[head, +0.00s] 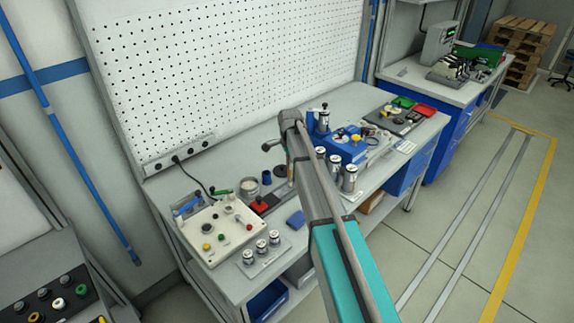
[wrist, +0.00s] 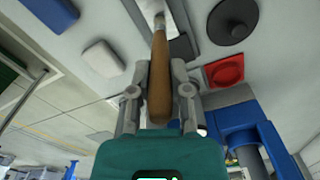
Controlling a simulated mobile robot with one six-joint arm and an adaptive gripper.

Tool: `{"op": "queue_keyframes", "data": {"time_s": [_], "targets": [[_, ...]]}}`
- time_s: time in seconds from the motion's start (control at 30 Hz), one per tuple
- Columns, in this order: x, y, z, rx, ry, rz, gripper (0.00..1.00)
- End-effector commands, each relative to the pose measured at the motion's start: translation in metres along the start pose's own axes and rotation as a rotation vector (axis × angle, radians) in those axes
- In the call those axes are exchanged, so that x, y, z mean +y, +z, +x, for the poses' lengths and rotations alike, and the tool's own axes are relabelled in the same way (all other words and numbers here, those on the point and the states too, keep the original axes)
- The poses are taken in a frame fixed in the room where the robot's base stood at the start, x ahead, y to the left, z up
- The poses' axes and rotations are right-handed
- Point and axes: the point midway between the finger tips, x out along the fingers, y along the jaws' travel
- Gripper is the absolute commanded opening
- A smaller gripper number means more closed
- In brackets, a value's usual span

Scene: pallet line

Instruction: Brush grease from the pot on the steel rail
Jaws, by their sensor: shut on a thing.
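My gripper (wrist: 160,82) is shut on the wooden handle of a brush (wrist: 159,85) in the wrist view. A pale metal-like part shows at the handle's far end, at the top edge; the bristles are out of sight. In the head view the handle (head: 290,171) hangs below my wrist, over the middle of the bench. An open round tin with pale contents (head: 249,188), perhaps the grease pot, stands to its left. I cannot pick out the steel rail with certainty in either view.
A black disc with a knob (wrist: 232,20) and a red square dish (wrist: 224,71) lie near the gripper. A button panel (head: 222,232) and several metal cylinders (head: 261,247) are at the bench's left. A blue machine (head: 343,146) stands right of my arm.

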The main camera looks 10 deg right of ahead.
Motion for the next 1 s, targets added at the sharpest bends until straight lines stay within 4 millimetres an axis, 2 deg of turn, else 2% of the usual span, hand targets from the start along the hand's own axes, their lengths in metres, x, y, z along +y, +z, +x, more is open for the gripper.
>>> {"op": "queue_keyframes", "data": {"time_s": [0.47, 1.0], "targets": [[-0.001, -0.003, 0.000, 0.000, 0.000, 0.001, 0.00], [-0.014, -0.032, 0.001, 0.000, 0.000, 0.001, 0.00]]}}
